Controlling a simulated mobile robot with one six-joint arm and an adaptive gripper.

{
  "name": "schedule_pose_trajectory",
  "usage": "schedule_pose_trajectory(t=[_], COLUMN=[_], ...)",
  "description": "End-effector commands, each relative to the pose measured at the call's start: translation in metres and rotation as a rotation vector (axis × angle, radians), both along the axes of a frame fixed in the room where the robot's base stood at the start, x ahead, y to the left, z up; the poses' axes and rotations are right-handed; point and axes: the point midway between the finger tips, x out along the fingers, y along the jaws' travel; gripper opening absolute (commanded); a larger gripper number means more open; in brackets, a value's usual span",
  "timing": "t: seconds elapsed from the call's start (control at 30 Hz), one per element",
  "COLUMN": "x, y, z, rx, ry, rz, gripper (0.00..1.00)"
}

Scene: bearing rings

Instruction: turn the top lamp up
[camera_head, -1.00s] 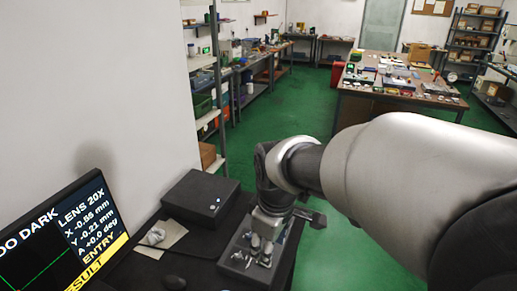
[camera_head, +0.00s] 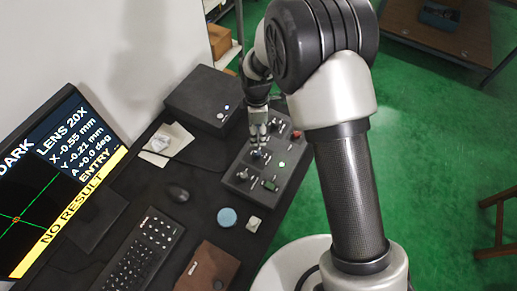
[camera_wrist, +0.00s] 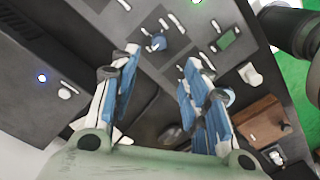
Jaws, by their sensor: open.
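The grey control box (camera_head: 285,187) stands on the dark desk at its right side. It carries several knobs and switches, a lit green light (camera_head: 282,164), a red button (camera_head: 296,134) and a small green part (camera_head: 270,185). Its labels are too small to read, so I cannot tell which control is the top lamp's. My gripper (camera_head: 258,141) is open and points down over the box, close to a bluish knob (camera_head: 258,155). In the wrist view that knob (camera_wrist: 160,43) shows beyond the gap between my open fingertips (camera_wrist: 158,65). I see nothing between the fingers.
The monitor (camera_head: 55,180) at left shows "DARK" and "NO RESULT". A black box (camera_head: 203,97) stands behind the control box. A mouse (camera_head: 178,194), keyboard (camera_head: 137,255), blue disc (camera_head: 227,217) and brown case (camera_head: 207,268) lie on the desk.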

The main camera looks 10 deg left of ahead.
Motion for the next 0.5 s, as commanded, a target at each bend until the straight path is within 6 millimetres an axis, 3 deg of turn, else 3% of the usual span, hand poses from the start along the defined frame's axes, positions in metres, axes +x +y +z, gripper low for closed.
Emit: schedule_pose_trajectory(t=[0.03,0.2,0.5], x=[-0.002,-0.003,-0.004], y=[-0.001,-0.001,-0.001], z=[-0.015,-0.053,-0.106], rx=[-0.002,-0.002,-0.001], ry=[0.005,0.004,0.002], rz=[-0.001,-0.001,-0.002], gripper=[0.43,0.43,0.43])
